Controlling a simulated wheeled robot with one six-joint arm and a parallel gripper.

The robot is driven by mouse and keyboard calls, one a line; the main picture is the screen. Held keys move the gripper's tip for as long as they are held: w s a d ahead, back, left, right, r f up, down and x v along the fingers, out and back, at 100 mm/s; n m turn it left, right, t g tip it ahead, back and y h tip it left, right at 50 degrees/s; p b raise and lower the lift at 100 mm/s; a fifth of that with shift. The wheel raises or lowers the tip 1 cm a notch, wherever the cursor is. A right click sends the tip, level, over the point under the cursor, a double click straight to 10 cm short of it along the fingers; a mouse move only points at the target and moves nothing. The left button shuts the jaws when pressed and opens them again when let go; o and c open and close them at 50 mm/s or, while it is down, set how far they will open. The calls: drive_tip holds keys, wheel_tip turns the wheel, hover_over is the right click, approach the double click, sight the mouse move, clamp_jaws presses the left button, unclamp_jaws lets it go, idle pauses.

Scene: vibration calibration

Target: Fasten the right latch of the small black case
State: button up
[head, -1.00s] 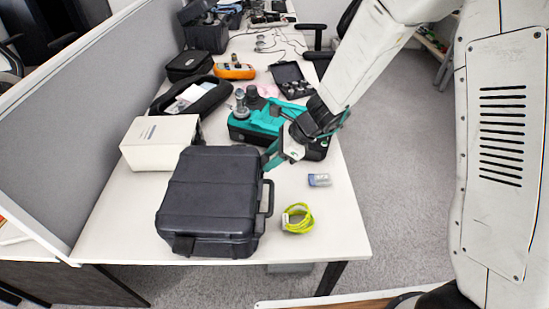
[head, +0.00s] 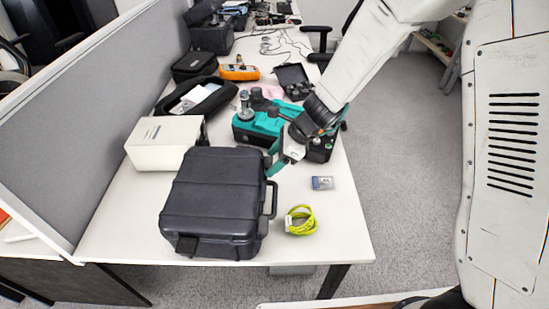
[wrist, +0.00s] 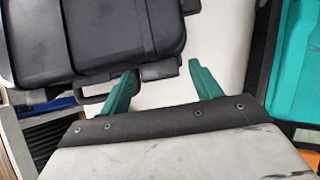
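The black case (head: 212,198) lies with its lid down near the front of the white table, its handle on the right side. In the wrist view the case (wrist: 95,35) fills the upper left, with part of its handle (wrist: 92,98) below it. A dark latch-like tab (wrist: 160,69) sticks out from the case edge beside the handle. My gripper (head: 272,164) is at the case's far right corner. In the wrist view its green fingers (wrist: 164,82) are apart, one by the case edge near the handle, the other over white table, with the tab between them.
A teal-and-black device (head: 262,125) stands just behind my gripper. A white box (head: 163,142) is left of the case. A yellow-green cable coil (head: 301,220) and a small grey-blue item (head: 322,183) lie right of the case. A grey partition (head: 95,110) borders the table's left.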

drive_tip(key=v, duration=0.7)
drive_tip(key=shift+d+r, duration=0.25)
drive_tip(key=shift+r, duration=0.1)
